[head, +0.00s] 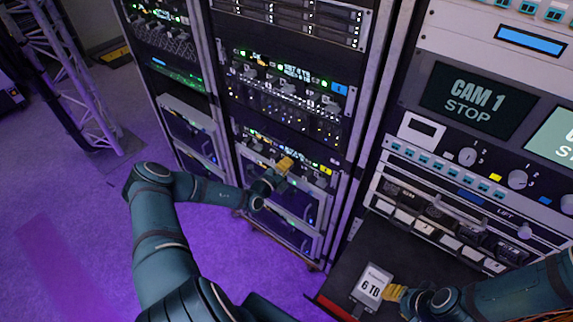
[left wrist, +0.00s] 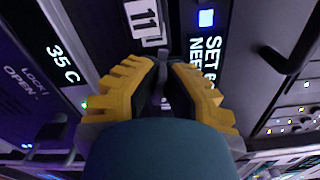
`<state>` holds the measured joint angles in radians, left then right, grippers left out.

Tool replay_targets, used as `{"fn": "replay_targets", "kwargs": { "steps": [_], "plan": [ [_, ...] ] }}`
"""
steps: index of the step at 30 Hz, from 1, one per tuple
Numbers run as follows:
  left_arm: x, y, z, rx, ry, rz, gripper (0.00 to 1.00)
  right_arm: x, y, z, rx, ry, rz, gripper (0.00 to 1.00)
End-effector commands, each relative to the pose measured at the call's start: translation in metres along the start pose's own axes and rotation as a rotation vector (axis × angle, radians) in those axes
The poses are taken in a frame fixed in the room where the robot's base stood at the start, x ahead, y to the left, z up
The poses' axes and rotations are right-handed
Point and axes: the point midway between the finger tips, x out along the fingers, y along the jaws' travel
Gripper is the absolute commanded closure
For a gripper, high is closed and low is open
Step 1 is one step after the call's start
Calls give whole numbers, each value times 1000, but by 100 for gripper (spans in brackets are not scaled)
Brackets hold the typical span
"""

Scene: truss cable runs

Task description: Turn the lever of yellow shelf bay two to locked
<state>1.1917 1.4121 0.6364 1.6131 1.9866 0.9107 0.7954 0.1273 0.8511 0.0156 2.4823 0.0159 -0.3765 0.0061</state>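My left gripper (head: 285,165) is at the lower front of the middle rack (head: 345,165) in the head view. In the left wrist view my left gripper (left wrist: 163,68) has its yellow ridged fingers close together, with a slim dark lever (left wrist: 159,62) between them; it looks gripped. A label (left wrist: 143,18) reading "11" is just beyond the fingertips. Which bay this is, I cannot tell. A panel (left wrist: 42,75) at left reads "LOCK!" and "OPEN".
A dark handle (left wrist: 293,55) sticks out right of the left gripper. In the head view a control rack with a "CAM 1 STOP" screen (head: 478,100) stands at right. A metal truss (head: 75,85) stands at left. Purple-lit floor (head: 60,230) is open there.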

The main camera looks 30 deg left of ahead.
Motion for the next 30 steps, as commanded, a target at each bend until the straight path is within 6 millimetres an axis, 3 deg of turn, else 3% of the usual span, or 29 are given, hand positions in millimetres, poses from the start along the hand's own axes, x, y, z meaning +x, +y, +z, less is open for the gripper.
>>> {"fn": "replay_targets", "kwargs": {
  "steps": [13, 30],
  "plan": [
    [1, 0, -1, -266, 1, -2, 100, 1, 0, 0, 0, -1, 0, 59],
    [1, 0, -1, -320, 2, -2, 100, 1, 0, 1, 0, -2, 0, 59]
  ]
}}
